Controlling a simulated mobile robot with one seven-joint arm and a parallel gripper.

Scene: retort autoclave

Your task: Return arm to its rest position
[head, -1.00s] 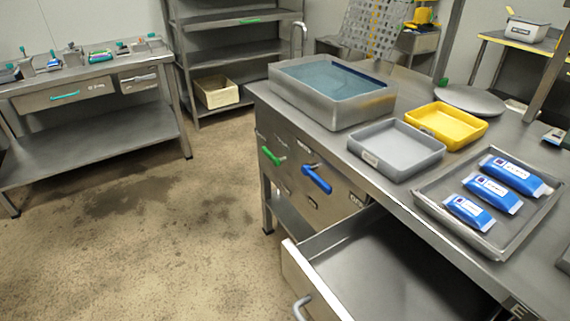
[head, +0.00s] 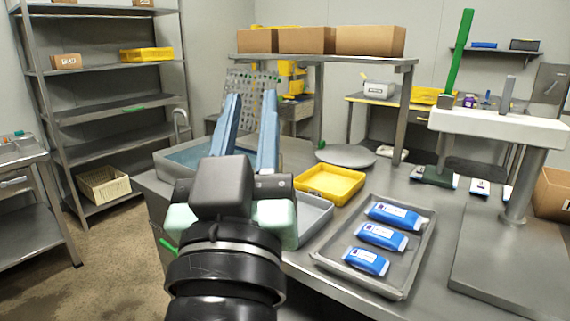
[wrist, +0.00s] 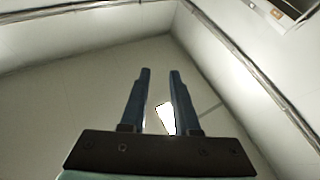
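My gripper (head: 250,115) is raised in front of the steel workbench in the head view, with its two blue fingers pointing up and away. The fingers stand apart with nothing between them. In the wrist view my gripper (wrist: 160,72) also shows a gap between the fingertips, with only walls and ceiling edges beyond. The arm hides part of the grey tray (head: 312,222) and of the water-filled basin (head: 172,160).
A metal tray (head: 326,256) holds three blue pouches (head: 381,236) on the bench. A yellow tray (head: 331,184) and a round steel plate (head: 345,155) lie behind. A white sealing machine (head: 500,126) on a post stands right. Shelving (head: 110,112) stands left.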

